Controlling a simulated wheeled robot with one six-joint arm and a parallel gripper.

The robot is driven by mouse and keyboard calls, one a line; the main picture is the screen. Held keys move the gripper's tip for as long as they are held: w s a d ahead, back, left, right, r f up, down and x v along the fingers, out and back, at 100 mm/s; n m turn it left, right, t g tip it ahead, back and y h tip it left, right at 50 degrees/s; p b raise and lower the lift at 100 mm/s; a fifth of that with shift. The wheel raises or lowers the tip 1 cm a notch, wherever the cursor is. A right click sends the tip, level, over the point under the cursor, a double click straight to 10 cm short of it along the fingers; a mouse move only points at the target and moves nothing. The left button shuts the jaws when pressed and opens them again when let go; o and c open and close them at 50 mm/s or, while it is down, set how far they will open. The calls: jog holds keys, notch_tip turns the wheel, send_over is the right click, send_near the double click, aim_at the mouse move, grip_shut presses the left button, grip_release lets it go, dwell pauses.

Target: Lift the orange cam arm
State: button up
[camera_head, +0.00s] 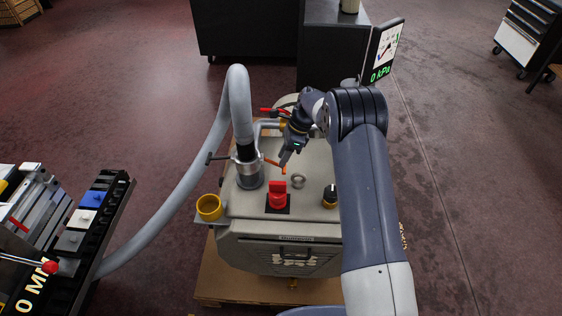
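The orange cam arm (272,162) sticks out to the right from the metal hose coupling (248,170) on top of the grey vacuum unit (318,230). It looks nearly level, sloping slightly down to the right. My gripper (285,160) reaches down from the upper right, and its tip is at the outer end of the orange arm. The fingers are small and partly overlap the arm in this view, so I cannot tell whether they touch it or how far apart they are.
A thick grey hose (238,95) rises from the coupling and loops left. A dark lever (217,157) sticks out left. A red switch (277,193), a black knob (330,196) and a yellow cup (209,207) are nearby. The display (384,50) reads 0 kPa.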

jog(key=shift+x, duration=1.35)
jog(key=shift+c, duration=0.4)
grip_shut()
